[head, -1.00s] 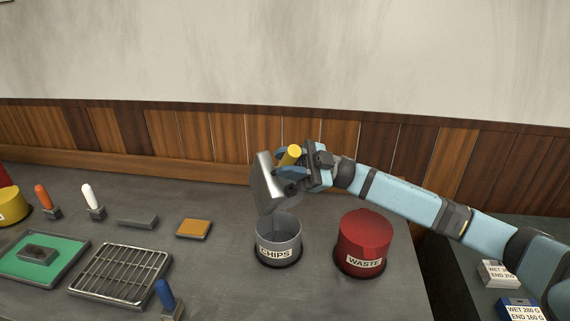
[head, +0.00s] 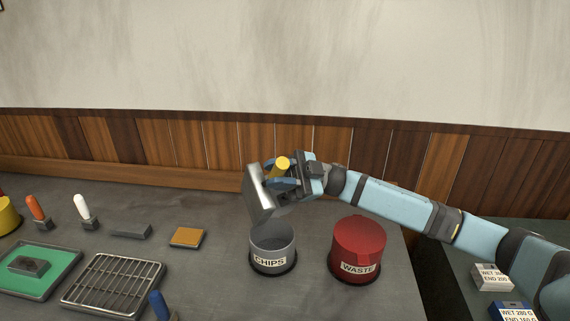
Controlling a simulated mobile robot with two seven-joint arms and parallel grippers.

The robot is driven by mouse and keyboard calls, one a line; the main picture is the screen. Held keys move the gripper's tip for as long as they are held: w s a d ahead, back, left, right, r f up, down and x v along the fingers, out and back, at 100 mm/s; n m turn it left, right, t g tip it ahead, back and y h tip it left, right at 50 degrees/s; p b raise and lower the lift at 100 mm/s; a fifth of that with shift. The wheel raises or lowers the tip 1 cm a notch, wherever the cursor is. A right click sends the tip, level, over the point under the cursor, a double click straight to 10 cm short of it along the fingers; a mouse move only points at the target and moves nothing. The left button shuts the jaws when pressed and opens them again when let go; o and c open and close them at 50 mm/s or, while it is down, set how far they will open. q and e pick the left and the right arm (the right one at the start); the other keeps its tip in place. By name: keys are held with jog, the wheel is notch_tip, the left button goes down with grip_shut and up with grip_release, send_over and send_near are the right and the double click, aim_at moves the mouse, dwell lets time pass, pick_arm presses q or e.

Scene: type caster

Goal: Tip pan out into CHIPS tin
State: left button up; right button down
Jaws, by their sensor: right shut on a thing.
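The pan (head: 259,195) is a grey metal pan with a yellow handle (head: 281,167). It is tilted steeply on edge above the CHIPS tin (head: 272,253), an open grey round tin with a dark base. My right gripper (head: 287,178) is shut on the pan at its handle, reaching in from the right. The pan's lower edge is over the tin's back rim; I cannot tell whether they touch. The pan's inside is not clearly seen, and no falling chips show. My left gripper is not in view.
A red WASTE tin (head: 359,249) stands close to the right of the CHIPS tin. To the left are an orange-brown block (head: 187,237), a grey bar (head: 131,231), a wire rack (head: 112,283), a green-topped tray (head: 62,270) and several upright handled tools. A wood-panelled wall stands behind.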

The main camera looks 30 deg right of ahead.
jog(key=w+a+f+h+p, duration=0.1)
jog(key=a+f+h+p, duration=0.1)
jog(key=a+h+p, duration=0.95)
jog(key=a+f+m+h+p, duration=0.1)
jog(key=a+f+h+p, duration=0.4)
jog(key=a+f, duration=0.6)
jog(key=shift+w+a+f+p, duration=0.25)
jog(key=shift+a+f+p, duration=0.05)
jog(key=shift+f, duration=0.65)
dwell(0.3)
